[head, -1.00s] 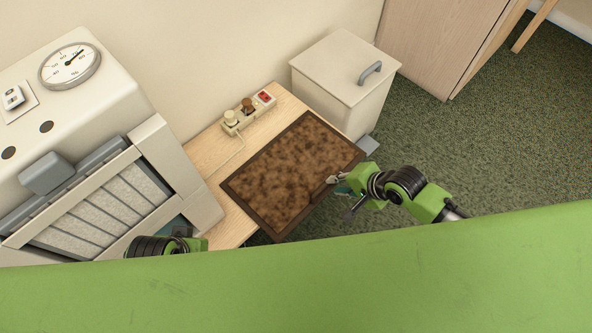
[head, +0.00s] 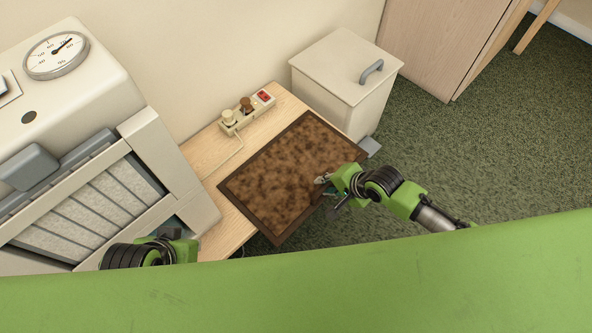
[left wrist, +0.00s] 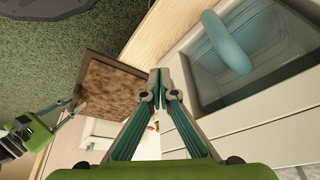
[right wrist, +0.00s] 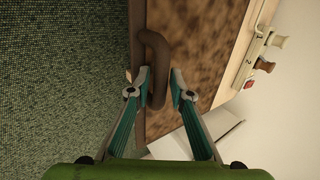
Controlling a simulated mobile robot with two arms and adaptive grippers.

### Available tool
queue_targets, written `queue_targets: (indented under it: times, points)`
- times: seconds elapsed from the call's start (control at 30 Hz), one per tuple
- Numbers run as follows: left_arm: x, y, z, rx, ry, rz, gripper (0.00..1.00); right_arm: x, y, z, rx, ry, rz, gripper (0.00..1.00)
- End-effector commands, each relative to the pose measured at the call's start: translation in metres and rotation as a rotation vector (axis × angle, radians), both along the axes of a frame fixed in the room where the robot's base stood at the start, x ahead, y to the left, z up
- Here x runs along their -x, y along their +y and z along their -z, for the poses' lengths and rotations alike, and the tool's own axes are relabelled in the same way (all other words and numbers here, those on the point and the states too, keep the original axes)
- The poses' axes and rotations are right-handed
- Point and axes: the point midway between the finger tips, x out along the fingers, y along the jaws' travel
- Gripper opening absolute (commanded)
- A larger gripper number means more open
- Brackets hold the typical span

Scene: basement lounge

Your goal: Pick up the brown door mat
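The brown door mat (head: 284,176) is a mottled rectangle with a darker border, lying flat on the pale wooden surface in the head view. Its near right edge sticks out past the wood. A dark brown loop handle (right wrist: 157,60) stands at the mat's edge in the right wrist view. My right gripper (head: 323,186) is over that edge. Its fingers (right wrist: 161,88) are apart, with the handle's lower end between them and a gap at the right finger.
A power strip with plugs (head: 247,110) lies behind the mat, its cord running left. A cream box with a grey handle (head: 344,79) stands at the back right. A cream appliance with a dial (head: 57,55) fills the left. Green carpet (head: 490,140) is open at right.

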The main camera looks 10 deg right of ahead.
Motion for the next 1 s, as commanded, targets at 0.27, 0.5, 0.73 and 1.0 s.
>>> queue_targets:
  times: [0.27,0.5,0.73,1.0]
  points:
    - [0.0,0.0,0.0,0.0,0.0,0.0,0.0,-0.002,0.001,-0.003,-0.003,-0.005,0.001,0.0]
    - [0.0,0.0,-0.001,0.0,0.0,0.0,0.0,-0.002,0.0,-0.004,-0.003,-0.005,0.001,0.0]
    - [0.007,0.002,-0.008,-0.006,0.03,-0.002,0.0,-0.002,0.0,-0.023,-0.004,-0.006,0.001,0.0]
    - [0.011,0.003,-0.003,-0.012,0.072,-0.004,0.0,-0.002,0.001,-0.068,-0.004,-0.005,0.0,0.0]
